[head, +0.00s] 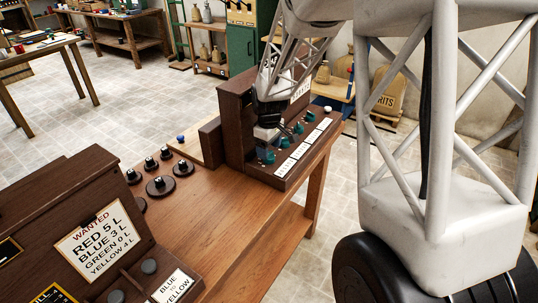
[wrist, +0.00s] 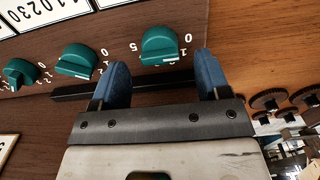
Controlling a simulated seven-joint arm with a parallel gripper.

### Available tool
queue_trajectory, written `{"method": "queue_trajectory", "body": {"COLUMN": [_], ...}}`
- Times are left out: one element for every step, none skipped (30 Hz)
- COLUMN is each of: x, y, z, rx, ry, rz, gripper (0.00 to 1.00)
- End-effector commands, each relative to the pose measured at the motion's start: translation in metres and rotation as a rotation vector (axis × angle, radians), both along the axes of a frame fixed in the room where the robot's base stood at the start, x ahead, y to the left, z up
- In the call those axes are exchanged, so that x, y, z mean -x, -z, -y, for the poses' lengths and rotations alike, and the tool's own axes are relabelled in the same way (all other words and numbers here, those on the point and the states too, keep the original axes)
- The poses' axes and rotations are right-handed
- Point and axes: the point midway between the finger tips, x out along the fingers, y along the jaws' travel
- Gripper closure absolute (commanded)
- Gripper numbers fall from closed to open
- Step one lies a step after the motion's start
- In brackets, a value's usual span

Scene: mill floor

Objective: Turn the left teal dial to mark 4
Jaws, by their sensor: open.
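A row of several teal dials sits on the dark wooden panel (head: 250,172) in the head view. The left teal dial (head: 268,157) is nearest the camera, just below my gripper (head: 266,140). In the wrist view, this dial (wrist: 160,45) is the one at the right of the row, with 0, 1 and 5 readable around it. Its white line points to the lower right, close to the 1. My gripper (wrist: 163,75) is open, its blue fingers at either side of the dial's near side, with the dial apparently not gripped. Mark 4 is not readable.
Two other teal dials (wrist: 76,60) (wrist: 20,72) stand beside it in the wrist view. White label cards (head: 300,150) line the panel. Black knobs (head: 160,186) stand on the wooden bench (head: 205,215). A "WANTED" sign (head: 98,240) stands at the left front.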

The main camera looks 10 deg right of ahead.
Motion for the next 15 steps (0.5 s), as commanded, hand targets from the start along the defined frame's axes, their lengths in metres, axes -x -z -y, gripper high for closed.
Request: {"method": "queue_trajectory", "body": {"x": [0.0,0.0,0.0,0.0,0.0,0.0,0.0,0.0,0.0,0.0,0.0,0.0,0.0,0.0,0.0], "y": [0.007,0.01,0.014,0.017,0.02,0.023,0.024,0.026,0.028,0.029,0.03,0.031,0.032,0.032,0.032], "z": [0.0,0.0,0.0,0.0,0.0,0.0,0.0,0.0,0.0,0.0,0.0,0.0,0.0,0.0,0.0], "rx": [0.0,0.0,0.0,0.0,0.0,0.0,0.0,0.0,0.0,0.0,0.0,0.0,0.0,0.0,0.0], "ry": [0.0,0.0,0.0,0.0,0.0,0.0,0.0,0.0,0.0,0.0,0.0,0.0,0.0,0.0,0.0], "rz": [-0.001,-0.001,-0.003,-0.001,-0.001,0.0,0.0,0.0,0.0,0.0,0.0,0.0,0.0,0.0,0.0], "gripper": [0.3,0.3,0.3,0.3,0.3,0.3,0.3,0.3,0.3,0.3,0.3,0.3,0.3,0.3,0.3]}}
